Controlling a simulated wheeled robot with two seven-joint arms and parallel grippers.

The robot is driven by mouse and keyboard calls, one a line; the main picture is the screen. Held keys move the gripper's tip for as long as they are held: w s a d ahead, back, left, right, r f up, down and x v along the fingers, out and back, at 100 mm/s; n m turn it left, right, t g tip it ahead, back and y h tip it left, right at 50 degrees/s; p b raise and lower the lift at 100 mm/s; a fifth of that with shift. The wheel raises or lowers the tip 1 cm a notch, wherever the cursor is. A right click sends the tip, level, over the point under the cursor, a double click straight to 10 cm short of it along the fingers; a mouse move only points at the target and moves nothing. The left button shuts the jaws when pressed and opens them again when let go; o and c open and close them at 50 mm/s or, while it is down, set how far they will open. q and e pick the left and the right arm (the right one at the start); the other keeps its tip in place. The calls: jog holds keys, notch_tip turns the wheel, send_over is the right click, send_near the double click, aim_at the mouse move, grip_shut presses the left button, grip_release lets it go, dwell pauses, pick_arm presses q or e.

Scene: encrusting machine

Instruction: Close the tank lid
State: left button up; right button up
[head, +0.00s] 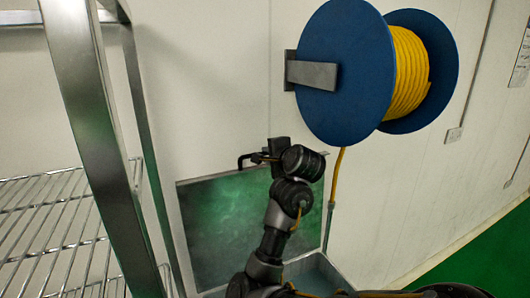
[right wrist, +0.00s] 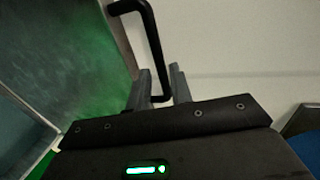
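The tank lid (head: 215,235) is a grey metal panel with a green sheen. It stands raised, close to the wall, and also fills the left of the right wrist view (right wrist: 70,60). Its black bent handle (head: 245,160) is at the upper edge. My right gripper (head: 262,156) is at this handle. In the right wrist view, the handle (right wrist: 150,35) runs down between the two grey fingers (right wrist: 160,88), which are close together on either side of it. The tank (head: 318,274) shows partly below the lid, behind my right arm. My left gripper is not in view.
A blue reel (head: 345,75) with yellow hose (head: 408,72) is mounted on the wall above right, its hose hanging behind my right arm. A metal rack (head: 95,120) with wire shelves (head: 50,225) stands at left. Green floor (head: 490,255) shows at lower right.

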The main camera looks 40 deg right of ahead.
jog(key=shift+x, duration=1.05)
grip_shut()
